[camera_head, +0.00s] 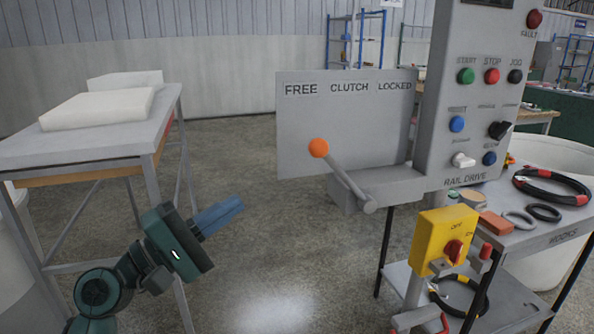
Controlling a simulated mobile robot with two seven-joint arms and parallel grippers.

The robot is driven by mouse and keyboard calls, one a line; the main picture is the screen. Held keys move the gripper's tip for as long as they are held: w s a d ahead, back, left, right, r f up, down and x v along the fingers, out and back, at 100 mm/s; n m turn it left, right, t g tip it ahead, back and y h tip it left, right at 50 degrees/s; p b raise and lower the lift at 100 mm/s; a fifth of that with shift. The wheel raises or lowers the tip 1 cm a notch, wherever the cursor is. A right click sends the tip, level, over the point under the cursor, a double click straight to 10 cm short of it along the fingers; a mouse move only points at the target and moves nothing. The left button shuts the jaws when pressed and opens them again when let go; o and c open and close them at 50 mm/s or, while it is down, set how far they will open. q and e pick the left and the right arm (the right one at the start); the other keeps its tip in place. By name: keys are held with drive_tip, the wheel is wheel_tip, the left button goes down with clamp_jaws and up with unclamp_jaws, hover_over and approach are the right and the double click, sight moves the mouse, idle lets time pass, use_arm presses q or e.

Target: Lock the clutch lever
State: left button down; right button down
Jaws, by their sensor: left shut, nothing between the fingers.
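The clutch lever (343,175) is a grey rod with an orange ball knob (318,148). It tilts up and to the left from its pivot at the lower right, toward the FREE side. Behind it is a grey plate (345,118) lettered FREE, CLUTCH and LOCKED from left to right. My left gripper (220,215) is at the lower left, with its blue fingers shut and empty, pointing up and right. It is apart from the lever, to the left of and below the knob. My right gripper is not in view.
A grey control panel (440,130) with several buttons stands right of the plate. A yellow switch box (445,238) hangs below it. A table with hoses (540,240) is at right. A table (95,140) with white slabs stands at left. Floor between is clear.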

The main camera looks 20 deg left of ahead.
sight(311, 153)
use_arm(q)
drive_tip(key=shift+w, duration=0.1)
